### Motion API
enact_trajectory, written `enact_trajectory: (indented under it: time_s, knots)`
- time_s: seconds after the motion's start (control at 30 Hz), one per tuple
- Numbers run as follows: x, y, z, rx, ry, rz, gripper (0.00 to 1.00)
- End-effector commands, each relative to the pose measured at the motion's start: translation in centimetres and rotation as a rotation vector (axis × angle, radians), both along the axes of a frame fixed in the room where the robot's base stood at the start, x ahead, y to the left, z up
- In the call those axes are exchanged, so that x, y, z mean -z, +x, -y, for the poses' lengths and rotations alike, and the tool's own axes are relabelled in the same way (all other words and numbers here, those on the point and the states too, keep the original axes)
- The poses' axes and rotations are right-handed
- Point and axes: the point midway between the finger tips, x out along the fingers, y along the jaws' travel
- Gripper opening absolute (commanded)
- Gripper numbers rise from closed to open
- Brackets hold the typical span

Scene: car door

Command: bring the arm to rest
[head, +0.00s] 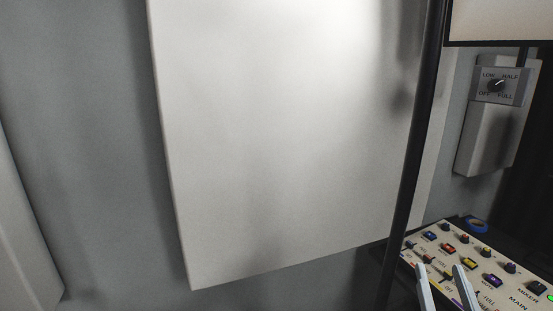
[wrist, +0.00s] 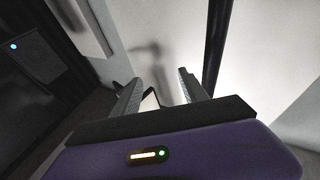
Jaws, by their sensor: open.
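My gripper (head: 445,285) shows at the lower right of the head view, where only its two pale finger ends reach into the picture. The fingers are apart with nothing between them. In that view they overlap the front of the mixer panel (head: 487,265); I cannot tell how far above it they are. In the wrist view the gripper (wrist: 158,90) points toward a pale wall, with its two dark ribbed fingers spread and its purple body below. The rest of the arm is out of view.
A large white panel (head: 285,140) fills the middle of the head view. A thin black post (head: 413,150) stands right of it. A grey switch box with a dial (head: 497,88) hangs at the upper right. A blue ring (head: 476,225) lies at the mixer panel's back edge.

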Motion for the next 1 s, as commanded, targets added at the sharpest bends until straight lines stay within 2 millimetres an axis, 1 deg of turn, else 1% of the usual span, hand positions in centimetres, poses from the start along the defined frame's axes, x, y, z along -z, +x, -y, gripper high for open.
enact_trajectory:
  time_s: [0.03,0.17,0.2,0.27,0.3,0.37,0.5,0.7,0.9,1.0]
  knots:
    - [1.7,-1.9,-0.8,-0.013,-0.004,-0.017,0.51]
    - [4.3,-6.5,-2.6,-0.043,-0.009,-0.039,0.51]
    - [5.1,-7.9,-3.1,-0.053,-0.01,-0.048,0.51]
    - [6.1,-10.0,-3.8,-0.066,-0.011,-0.062,0.51]
    - [6.7,-11.4,-4.3,-0.074,-0.009,-0.073,0.51]
    - [7.5,-13.6,-4.9,-0.086,-0.004,-0.091,0.51]
    - [9.2,-18.4,-6.3,-0.112,0.009,-0.142,0.51]
    - [11.2,-25.0,-7.8,-0.141,0.042,-0.245,0.51]
    - [13.8,-31.3,-8.9,-0.162,0.079,-0.402,0.51]
    - [15.1,-33.8,-9.2,-0.167,0.09,-0.478,0.51]
